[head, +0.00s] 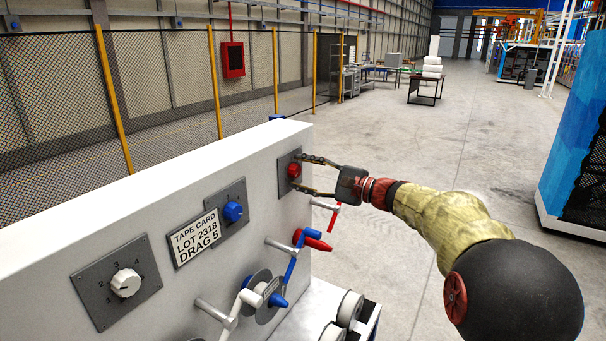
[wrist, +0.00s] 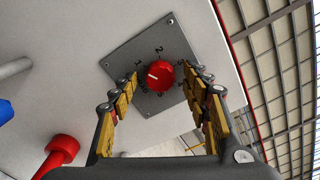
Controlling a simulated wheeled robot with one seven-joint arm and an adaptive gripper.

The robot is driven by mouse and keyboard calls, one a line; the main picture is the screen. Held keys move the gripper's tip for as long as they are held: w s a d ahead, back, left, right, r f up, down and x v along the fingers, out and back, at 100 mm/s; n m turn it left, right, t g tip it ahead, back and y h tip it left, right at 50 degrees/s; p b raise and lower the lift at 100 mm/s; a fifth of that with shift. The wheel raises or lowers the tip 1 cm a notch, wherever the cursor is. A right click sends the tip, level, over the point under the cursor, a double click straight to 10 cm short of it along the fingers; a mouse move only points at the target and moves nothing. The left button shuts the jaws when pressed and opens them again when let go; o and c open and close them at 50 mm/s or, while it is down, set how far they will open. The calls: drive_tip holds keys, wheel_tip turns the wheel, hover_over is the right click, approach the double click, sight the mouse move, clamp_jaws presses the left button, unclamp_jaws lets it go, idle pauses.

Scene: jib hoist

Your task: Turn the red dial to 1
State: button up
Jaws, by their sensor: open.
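The red dial (head: 293,170) sits on a grey square plate at the far right end of the white panel (head: 150,200). In the wrist view the red dial (wrist: 160,75) faces me, with a white pointer line toward the left of the picture. A 2 shows above it; the marks at its left are small, and I cannot read the exact setting. My gripper (head: 302,173) is open, its fingers reaching toward the plate on either side of the dial. In the wrist view my gripper (wrist: 164,77) straddles the dial; contact cannot be told.
A blue dial (head: 232,211), a white numbered dial (head: 126,283) and a card (head: 195,237) reading "TAPE CARD LOT 2318 DRAG 5" are on the same panel. Rods, a red handle (head: 317,241) and a reel (head: 267,290) stick out below my gripper. Open floor lies to the right.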

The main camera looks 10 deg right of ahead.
drive_tip(key=v, duration=1.2)
